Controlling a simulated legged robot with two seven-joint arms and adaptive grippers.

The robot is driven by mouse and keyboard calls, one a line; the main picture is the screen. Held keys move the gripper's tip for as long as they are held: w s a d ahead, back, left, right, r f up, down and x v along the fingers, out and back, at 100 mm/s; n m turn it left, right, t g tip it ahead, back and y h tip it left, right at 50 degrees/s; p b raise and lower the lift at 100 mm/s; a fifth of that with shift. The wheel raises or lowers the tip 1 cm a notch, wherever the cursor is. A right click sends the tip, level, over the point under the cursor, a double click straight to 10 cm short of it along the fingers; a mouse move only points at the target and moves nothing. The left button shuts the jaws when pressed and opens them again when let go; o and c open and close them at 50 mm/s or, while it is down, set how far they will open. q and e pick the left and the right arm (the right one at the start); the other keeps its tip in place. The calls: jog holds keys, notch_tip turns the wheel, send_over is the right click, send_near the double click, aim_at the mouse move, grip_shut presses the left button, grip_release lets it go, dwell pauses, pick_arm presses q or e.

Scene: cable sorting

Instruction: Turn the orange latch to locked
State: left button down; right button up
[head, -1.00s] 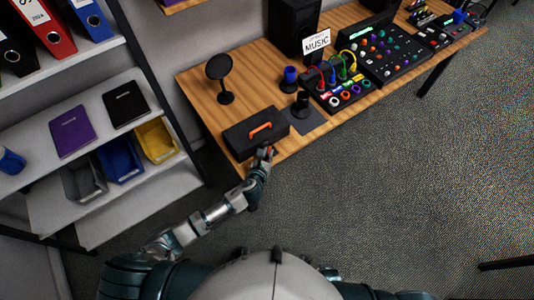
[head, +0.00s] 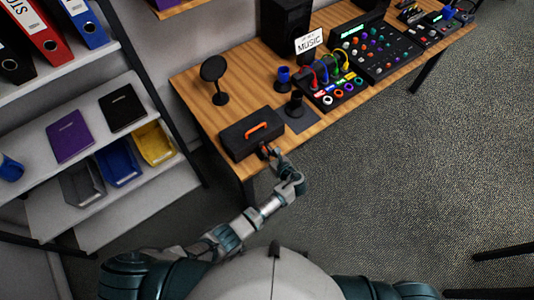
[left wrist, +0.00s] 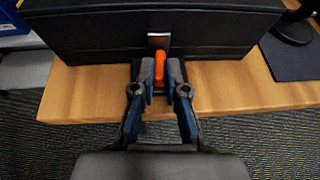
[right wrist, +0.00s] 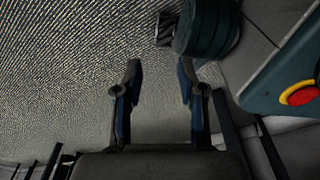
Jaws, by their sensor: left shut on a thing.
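A black box (head: 236,143) with an orange handle (head: 256,131) on its lid stands at the table's near left end. In the left wrist view, the orange latch (left wrist: 159,72) is upright on the front face of the box (left wrist: 90,38), below a silver plate (left wrist: 158,40). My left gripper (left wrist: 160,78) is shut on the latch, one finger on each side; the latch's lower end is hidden. In the head view, my left gripper (head: 266,152) is at the front of the box. My right gripper (right wrist: 158,80) is open and empty above the carpet.
Audio consoles (head: 385,48) fill the right side. A shelf (head: 50,205) with bins stands left. Carpet in front is open.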

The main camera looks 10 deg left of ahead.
pick_arm(q)
jog(key=shift+d+f+n+g+y, duration=0.15)
jog(key=shift+f+n+g+y, duration=0.05)
jog(key=shift+n+g+y, duration=0.35)
jog(key=c, duration=1.2)
grip_release()
jog(key=shift+w, duration=0.1)
jog(key=v, duration=0.7)
jog(key=shift+s+d, duration=0.2)
